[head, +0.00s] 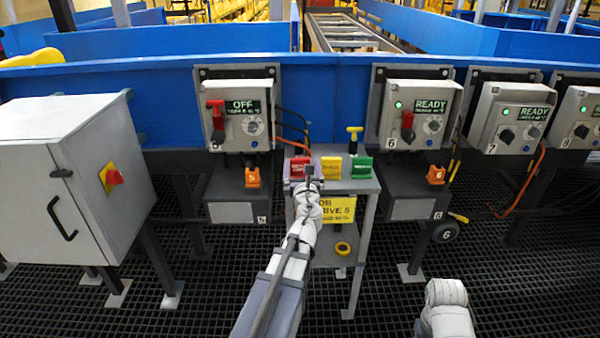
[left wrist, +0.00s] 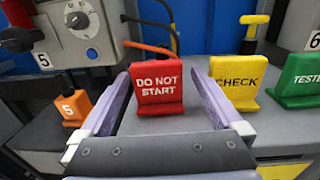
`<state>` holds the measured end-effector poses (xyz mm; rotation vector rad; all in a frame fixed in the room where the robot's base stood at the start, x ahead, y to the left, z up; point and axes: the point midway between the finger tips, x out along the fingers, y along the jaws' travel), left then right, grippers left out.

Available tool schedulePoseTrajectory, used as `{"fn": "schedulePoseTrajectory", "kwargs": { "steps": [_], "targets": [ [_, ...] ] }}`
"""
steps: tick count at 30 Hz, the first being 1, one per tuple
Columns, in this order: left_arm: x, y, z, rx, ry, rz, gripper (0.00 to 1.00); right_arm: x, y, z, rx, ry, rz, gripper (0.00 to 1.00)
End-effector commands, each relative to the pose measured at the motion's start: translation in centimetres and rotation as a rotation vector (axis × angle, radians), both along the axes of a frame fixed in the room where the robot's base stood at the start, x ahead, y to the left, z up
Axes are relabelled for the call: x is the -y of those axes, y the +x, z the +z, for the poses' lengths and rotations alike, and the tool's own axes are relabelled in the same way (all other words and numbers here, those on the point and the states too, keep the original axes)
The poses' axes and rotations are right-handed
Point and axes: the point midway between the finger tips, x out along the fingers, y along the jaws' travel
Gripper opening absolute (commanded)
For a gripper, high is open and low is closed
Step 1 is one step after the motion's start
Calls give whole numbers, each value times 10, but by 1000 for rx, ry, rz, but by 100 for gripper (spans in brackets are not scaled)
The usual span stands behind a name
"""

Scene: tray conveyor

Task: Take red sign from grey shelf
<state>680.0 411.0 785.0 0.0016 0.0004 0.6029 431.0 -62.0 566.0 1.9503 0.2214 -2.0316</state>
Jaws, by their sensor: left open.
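The red sign (head: 299,166), reading "DO NOT START", stands upright on the top of the grey shelf (head: 366,186), at its left end. In the left wrist view the red sign (left wrist: 158,86) stands in the middle, between the spread fingers of my left gripper (left wrist: 158,78). The fingers show a gap to the sign on both sides, so it is not gripped. In the head view my left gripper (head: 309,174) is at the shelf's front edge and covers part of the sign. My right gripper's fingers do not show.
A yellow CHECK sign (left wrist: 236,82) and a green TESTED sign (left wrist: 298,80) stand to the right on the shelf. A control box marked OFF (head: 240,113) with a red handle is behind left. An orange tag (left wrist: 72,107) marked 5 is left of the gripper.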

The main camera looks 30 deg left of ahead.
Motion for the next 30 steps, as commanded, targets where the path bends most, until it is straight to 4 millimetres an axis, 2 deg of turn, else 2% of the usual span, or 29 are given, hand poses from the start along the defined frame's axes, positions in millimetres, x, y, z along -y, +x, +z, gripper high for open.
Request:
{"fn": "schedulePoseTrajectory", "kwargs": {
  "steps": [7, 16, 23, 30],
  "targets": [
    [-7, 8, 1, 1, -1, 0, 100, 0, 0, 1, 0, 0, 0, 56],
    [-32, 41, 2, 1, -2, 1, 100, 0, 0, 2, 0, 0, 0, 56],
    [-33, 41, 2, 1, -2, -1, 100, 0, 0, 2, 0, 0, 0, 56],
    [-32, 41, 2, 1, -2, -1, 75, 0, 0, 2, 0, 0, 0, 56]
  ]
}}
